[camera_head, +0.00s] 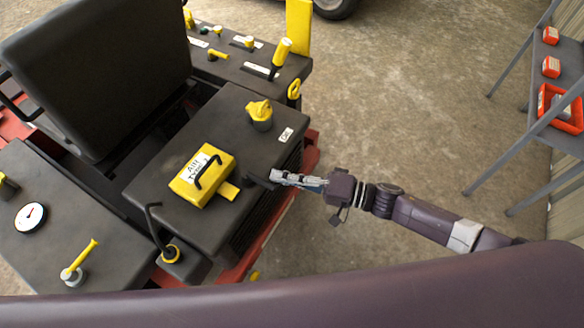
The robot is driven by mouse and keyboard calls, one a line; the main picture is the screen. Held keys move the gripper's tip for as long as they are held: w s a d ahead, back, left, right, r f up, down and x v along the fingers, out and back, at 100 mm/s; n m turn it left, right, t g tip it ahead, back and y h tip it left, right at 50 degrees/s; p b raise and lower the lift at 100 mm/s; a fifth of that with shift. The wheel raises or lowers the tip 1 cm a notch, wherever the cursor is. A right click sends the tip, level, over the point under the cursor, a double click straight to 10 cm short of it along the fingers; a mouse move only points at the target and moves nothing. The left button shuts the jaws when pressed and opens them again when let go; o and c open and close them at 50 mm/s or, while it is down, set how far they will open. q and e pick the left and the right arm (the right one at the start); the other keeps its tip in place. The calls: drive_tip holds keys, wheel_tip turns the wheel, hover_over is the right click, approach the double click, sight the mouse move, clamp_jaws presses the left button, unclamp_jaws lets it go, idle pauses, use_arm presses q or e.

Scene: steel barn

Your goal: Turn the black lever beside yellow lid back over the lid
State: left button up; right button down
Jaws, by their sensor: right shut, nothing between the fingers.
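The yellow lid (186,187) is a box-shaped cover with a white label and a black handle, on top of the dark console (222,120). A yellow tab (229,191) sticks out from its right side. A short black lever (260,182) lies to the right of the tab, near the console's edge, pointing away from the lid. My right gripper (275,178) is shut and empty, with its fingertips at the lever's outer end; I cannot tell whether they touch. My left gripper is not in view.
A bent black rod (152,222) on a yellow base stands at the console's lower-left corner. A yellow knob (260,111) stands behind the lid. A black seat back (95,70) rises at left. A grey rack (533,110) with orange items is far right. Open floor lies between.

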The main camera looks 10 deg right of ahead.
use_arm(q)
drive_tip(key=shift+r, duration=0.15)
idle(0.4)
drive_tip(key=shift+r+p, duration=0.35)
drive_tip(key=shift+p, duration=0.15)
